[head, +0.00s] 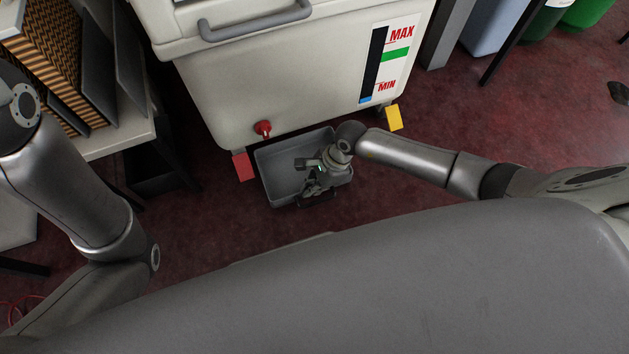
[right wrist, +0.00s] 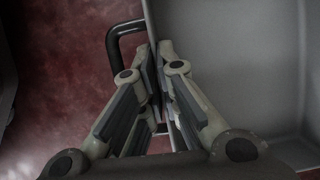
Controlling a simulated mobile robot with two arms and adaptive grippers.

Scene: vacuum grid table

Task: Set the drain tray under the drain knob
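The grey drain tray (head: 280,180) lies near the floor at the front lower edge of the white tank, just below the red drain knob (head: 262,128) in the picture. The tray's far edge is close to the tank's bottom edge. My right gripper (head: 312,180) is at the tray's near right side. In the right wrist view my right gripper (right wrist: 158,60) is shut on the tray's wall (right wrist: 210,50), beside its black handle (right wrist: 113,42), with one finger outside and one inside. The tray looks empty. My left gripper is out of view.
The white tank (head: 270,80) stands behind the tray, with a red block (head: 243,166) and a yellow block (head: 393,117) at its lower corners. A table (head: 120,138) with crates stands at left. Bins (head: 490,30) stand at back right. Red floor (head: 200,230) is clear left of the tray.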

